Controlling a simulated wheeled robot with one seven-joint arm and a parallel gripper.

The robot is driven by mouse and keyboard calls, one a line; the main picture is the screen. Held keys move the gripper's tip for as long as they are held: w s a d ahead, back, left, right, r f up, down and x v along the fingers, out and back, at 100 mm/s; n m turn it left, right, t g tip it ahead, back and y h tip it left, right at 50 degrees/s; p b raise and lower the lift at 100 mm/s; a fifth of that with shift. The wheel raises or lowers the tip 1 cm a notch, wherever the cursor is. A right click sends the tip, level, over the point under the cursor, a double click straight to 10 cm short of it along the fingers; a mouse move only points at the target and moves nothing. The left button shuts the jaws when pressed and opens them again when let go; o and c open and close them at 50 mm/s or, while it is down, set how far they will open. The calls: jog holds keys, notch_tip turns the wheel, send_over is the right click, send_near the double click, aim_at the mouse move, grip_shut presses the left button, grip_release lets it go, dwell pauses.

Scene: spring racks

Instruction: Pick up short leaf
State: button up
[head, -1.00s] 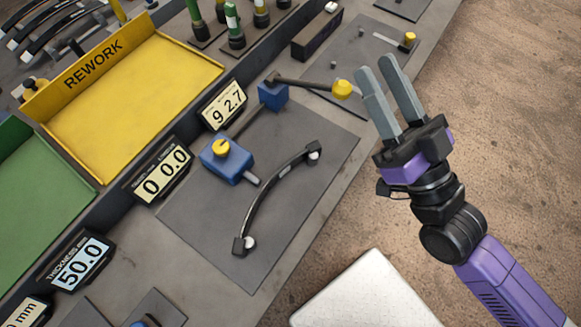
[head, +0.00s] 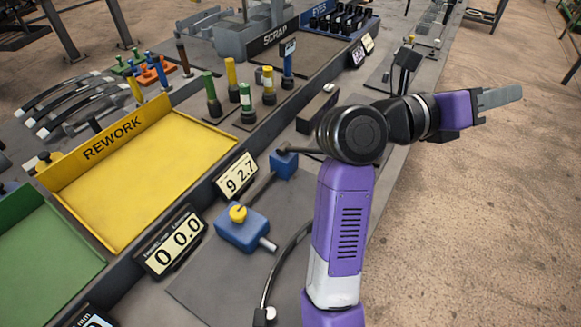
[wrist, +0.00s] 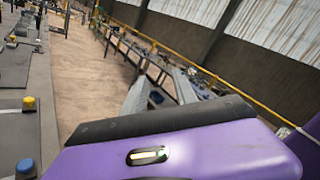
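Several dark curved leaves (head: 62,95) lie side by side on a rack at the left of the head view. A single curved dark leaf (head: 283,262) lies on the grey mat of the bench, partly hidden behind my arm. I cannot tell which is the short leaf. My gripper (head: 500,97) is at the upper right, out over the floor beside the bench and away from all the leaves. In the wrist view its two fingers (wrist: 160,88) stand apart with nothing between them, so it is open and empty.
A yellow REWORK tray (head: 188,118) and a green tray (head: 45,245) stand along the bench. A blue gauge block (head: 240,235) sits beside the mat's leaf. Upright coloured-handled tools (head: 246,102) stand behind. The floor (head: 480,220) at right is clear.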

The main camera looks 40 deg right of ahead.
jog(key=w+a+f+t+y, duration=0.25)
jog(key=f+y, duration=0.25)
jog(key=f, duration=0.5)
jog(key=n+t+y+b, duration=0.15)
jog(key=t+y, duration=0.35)
jog(key=y, duration=0.7)
send_over(285, 250)
jog(key=shift+g, duration=0.25)
notch_tip(285, 250, down, 16)
jog(key=shift+r, duration=0.15)
jog(key=shift+f, duration=0.3)
jog(key=shift+f+p, duration=0.75)
jog(key=shift+f, duration=2.75)
grip_shut()
jog(key=shift+r, duration=0.1)
